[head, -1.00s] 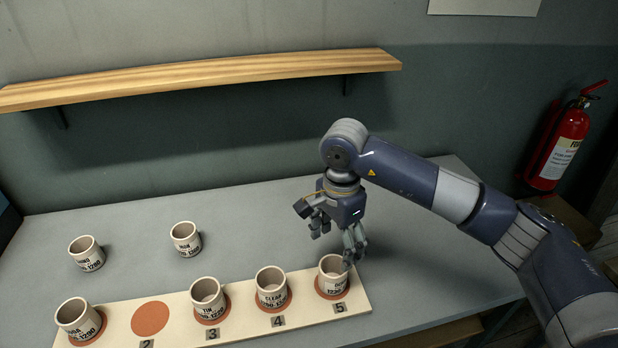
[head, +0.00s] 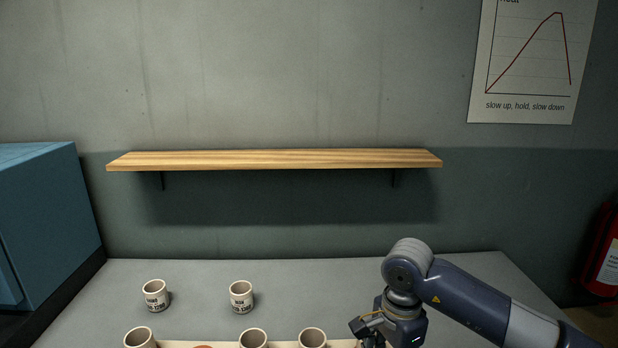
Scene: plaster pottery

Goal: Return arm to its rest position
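My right arm comes in from the right in the head view, its wrist above the right part of the grey table (head: 320,273). The fingers of my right gripper are cut off by the bottom edge, so whether it is open or shut is hidden. My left gripper is out of view. Two white labelled cups stand at the back of the table, the left one (head: 155,295) and the right one (head: 241,296). Three more cups show at the bottom edge on the pale board (head: 178,344): a left cup (head: 139,338), a middle cup (head: 253,338) and a right cup (head: 312,337).
An empty wooden shelf (head: 275,159) is fixed to the wall above the table. A blue cabinet (head: 45,225) stands at the left. A red fire extinguisher (head: 602,252) is at the right edge. A chart poster (head: 530,60) hangs at upper right.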

